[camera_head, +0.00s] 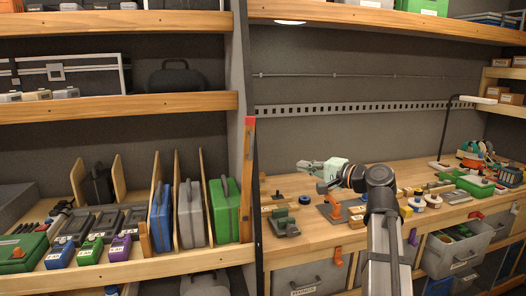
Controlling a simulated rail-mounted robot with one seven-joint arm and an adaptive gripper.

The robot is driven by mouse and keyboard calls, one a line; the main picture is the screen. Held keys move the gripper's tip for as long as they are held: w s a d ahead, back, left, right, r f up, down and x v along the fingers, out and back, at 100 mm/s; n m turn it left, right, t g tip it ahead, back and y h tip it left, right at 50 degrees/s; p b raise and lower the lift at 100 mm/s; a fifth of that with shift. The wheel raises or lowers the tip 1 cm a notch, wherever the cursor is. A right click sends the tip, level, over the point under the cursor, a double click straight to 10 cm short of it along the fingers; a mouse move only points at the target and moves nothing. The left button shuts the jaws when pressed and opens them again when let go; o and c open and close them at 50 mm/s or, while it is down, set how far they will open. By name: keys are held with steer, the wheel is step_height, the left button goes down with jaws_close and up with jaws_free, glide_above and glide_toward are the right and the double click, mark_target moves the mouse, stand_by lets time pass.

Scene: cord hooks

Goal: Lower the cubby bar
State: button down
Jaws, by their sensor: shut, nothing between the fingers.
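A long wooden bar (247,185) with a red top end stands upright along the post at the right side of the cubby shelf. I take it to be the cubby bar. Its lower end is near the shelf's front edge. The cubby has thin upright dividers, with a blue case (161,217), a grey case (191,213) and a green case (224,207) standing between them. My gripper (302,166) is shut and empty above the workbench, to the right of the bar and apart from it. Its fingers point left.
A short wooden upright (146,241) stands at the shelf front, left of the blue case. The workbench (330,256) carries a green block tool (284,222), an orange-and-grey fixture (332,208) and several small jars. The post (240,80) separates shelves from bench.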

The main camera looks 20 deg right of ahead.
steer(key=w+a+r+m+y+p, duration=0.1)
steer(key=w+a+r+p, duration=0.2)
steer(key=w+a, duration=0.5)
steer(key=shift+w+a+m+y+p, duration=0.35)
steer(key=shift+a+p, duration=0.25)
steer(key=shift+a, duration=0.65)
steer(key=shift+a+r, duration=0.1)
steer(key=shift+r, duration=0.05)
